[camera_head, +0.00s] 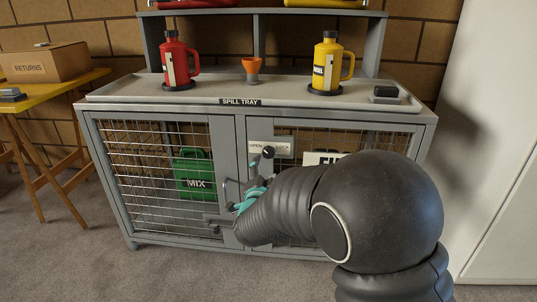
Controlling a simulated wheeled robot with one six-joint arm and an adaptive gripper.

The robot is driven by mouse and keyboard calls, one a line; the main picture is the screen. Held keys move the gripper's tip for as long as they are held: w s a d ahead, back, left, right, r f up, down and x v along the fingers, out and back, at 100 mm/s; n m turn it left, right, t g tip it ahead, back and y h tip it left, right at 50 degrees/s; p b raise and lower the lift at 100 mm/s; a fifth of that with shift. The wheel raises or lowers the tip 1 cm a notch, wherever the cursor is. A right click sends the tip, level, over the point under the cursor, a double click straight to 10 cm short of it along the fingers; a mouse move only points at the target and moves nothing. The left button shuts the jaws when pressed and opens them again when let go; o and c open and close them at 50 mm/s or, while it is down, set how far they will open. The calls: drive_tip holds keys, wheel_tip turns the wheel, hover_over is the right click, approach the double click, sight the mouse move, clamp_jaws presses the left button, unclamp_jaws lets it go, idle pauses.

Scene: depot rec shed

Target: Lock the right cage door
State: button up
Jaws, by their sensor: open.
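The right cage door (256,130) is a grey-framed wire mesh door on the low cabinet. It appears closed, flush with the front. A white label plate (284,147) near its upper left corner reads OPEN at its left; the rest is partly covered. A dark round knob (268,152) sits at the plate's lower edge. My gripper (226,203), with teal parts, is open just below and left of the knob, in front of where the two doors meet. I see nothing between its fingers. My black arm hides much of the right door. The knob's lock state is unclear.
The left cage door (160,118) has a green MIX can (194,174) behind its mesh. The spill tray (215,92) on top holds a red jug (178,62), orange funnel cup (251,68) and yellow jug (328,64). A yellow table (85,80) stands left.

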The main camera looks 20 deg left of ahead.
sight(269, 154)
drive_tip(key=x, duration=0.9)
drive_tip(key=shift+w+p, duration=0.3)
drive_tip(key=shift+p, duration=0.05)
clamp_jaws()
